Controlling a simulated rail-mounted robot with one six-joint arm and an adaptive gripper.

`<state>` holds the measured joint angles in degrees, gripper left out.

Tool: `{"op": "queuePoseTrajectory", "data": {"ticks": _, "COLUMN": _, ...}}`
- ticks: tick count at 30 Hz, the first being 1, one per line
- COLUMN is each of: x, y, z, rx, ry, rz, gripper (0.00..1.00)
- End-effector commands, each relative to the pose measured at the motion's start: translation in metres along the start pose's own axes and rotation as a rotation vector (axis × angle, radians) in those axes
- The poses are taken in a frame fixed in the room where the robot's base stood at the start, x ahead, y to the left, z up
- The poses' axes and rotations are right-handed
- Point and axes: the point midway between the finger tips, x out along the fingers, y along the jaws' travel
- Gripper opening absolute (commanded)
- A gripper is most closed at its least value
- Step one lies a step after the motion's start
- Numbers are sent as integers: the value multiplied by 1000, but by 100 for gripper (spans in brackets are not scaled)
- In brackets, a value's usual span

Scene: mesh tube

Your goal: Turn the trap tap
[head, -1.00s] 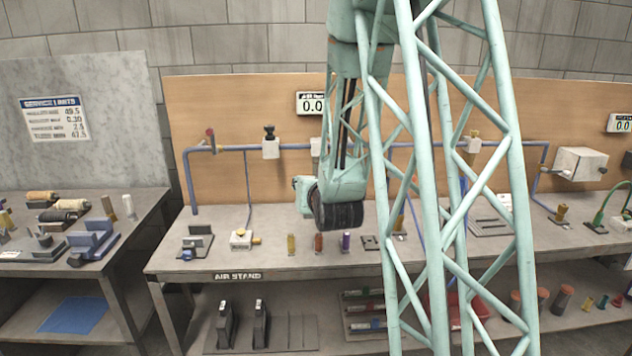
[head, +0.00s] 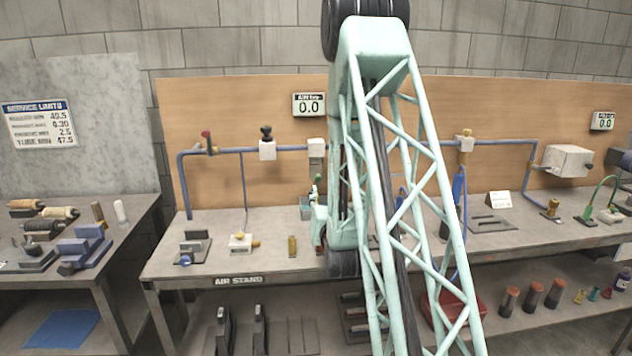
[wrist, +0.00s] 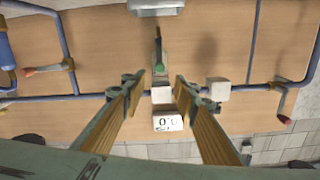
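The wrist view is upside down relative to the room. In it, a slim grey trap (wrist: 157,45) with a green tap part (wrist: 159,66) shows in line with a white block (wrist: 161,95) on the blue pipe. The same white block (head: 316,148) shows on the wall pipe in the head view. My gripper (wrist: 158,86) is open, its two tan-padded fingers apart, with nothing between the pads. The trap lies between the fingertips in the picture; I cannot tell how far beyond them it is. In the head view my arm hides most of the gripper.
A 0.0 display (head: 309,104) hangs above the pipe. A red-handled valve (head: 208,142) and a black-knobbed block (head: 267,148) sit to the left. The bench (head: 215,262) holds small fixtures and an amber cylinder (head: 292,246). A white box (head: 568,160) is at right.

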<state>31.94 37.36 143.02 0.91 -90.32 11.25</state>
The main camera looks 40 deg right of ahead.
Motion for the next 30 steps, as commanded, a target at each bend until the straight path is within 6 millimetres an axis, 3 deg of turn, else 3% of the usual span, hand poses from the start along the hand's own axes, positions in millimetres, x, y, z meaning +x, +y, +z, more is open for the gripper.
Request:
{"op": "queuePoseTrajectory", "data": {"ticks": 17, "x": 4, "y": 1, "z": 0, "rx": 0, "ry": 2, "rz": 1, "gripper": 28}}
{"op": "queuePoseTrajectory", "data": {"ticks": 30, "x": 46, "y": 1, "z": 1, "rx": 0, "ry": 2, "rz": 1, "gripper": 28}}
